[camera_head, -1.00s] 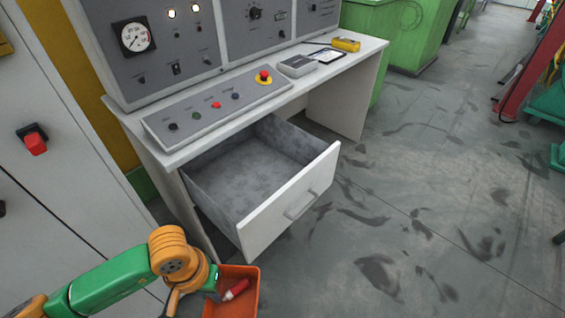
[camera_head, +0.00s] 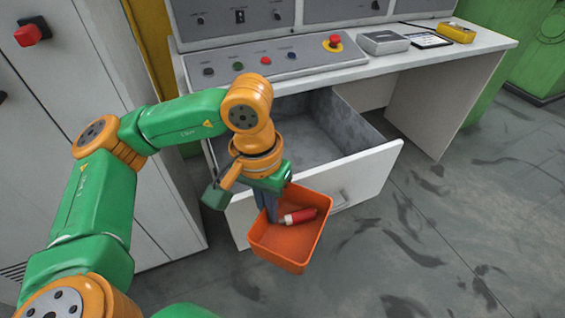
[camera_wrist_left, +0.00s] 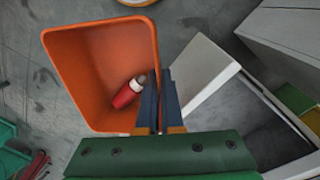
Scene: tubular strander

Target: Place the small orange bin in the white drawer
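The small orange bin (camera_head: 283,247) hangs in the air in front of the white drawer (camera_head: 370,172), hiding part of its front panel. My left gripper (camera_head: 268,207) is shut on the bin's near-drawer wall; the wrist view shows its two fingers (camera_wrist_left: 160,105) at the rim of the bin (camera_wrist_left: 90,60). A red and white cylinder (camera_head: 298,216) lies inside the bin; it also shows in the wrist view (camera_wrist_left: 130,91). The drawer is pulled open and its visible grey interior (camera_head: 305,140) looks empty. My right gripper is not in view.
The drawer sits under a white desk (camera_head: 480,45) with a button panel (camera_head: 270,62). A grey box (camera_head: 384,42) and a yellow device (camera_head: 456,32) lie on the desk. A grey cabinet (camera_head: 95,60) stands at left. Floor at right is clear.

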